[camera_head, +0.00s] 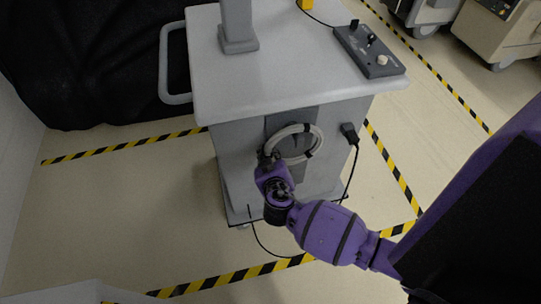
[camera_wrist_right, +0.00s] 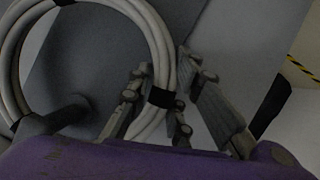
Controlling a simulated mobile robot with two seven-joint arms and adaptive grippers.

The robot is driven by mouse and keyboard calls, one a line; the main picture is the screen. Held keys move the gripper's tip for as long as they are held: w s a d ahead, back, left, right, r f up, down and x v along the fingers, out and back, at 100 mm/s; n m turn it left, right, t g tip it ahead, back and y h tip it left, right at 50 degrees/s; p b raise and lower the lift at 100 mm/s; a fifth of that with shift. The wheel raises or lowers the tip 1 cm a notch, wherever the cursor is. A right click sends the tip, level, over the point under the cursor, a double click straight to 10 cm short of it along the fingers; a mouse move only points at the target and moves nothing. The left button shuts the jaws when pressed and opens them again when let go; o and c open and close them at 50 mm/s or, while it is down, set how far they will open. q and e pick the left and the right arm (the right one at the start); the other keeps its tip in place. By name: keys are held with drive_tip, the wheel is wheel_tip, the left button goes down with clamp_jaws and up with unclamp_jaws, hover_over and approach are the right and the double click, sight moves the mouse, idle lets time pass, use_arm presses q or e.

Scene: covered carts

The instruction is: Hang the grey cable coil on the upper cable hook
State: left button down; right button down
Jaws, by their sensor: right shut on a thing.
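The grey cable coil (camera_head: 312,130) is a pale ring with dark bands, upright against the front panel of the grey cart. It fills the left of the wrist view (camera_wrist_right: 157,45). My right gripper (camera_head: 269,160) is at its lower left side in the head view. In the wrist view its fingers (camera_wrist_right: 164,80) close around the coil beside a black band. A dark round-ended peg (camera_wrist_right: 68,112), perhaps a cable hook, shows inside the ring in the wrist view; I cannot tell whether the coil rests on it. My left gripper is not in view.
The cart (camera_head: 285,85) has a post, a control box (camera_head: 369,52) and a side handle (camera_head: 174,65). A black plug (camera_head: 350,133) with a cable hangs right of the coil. A black-covered shape (camera_head: 85,65) stands at left. Floor between striped tapes is open.

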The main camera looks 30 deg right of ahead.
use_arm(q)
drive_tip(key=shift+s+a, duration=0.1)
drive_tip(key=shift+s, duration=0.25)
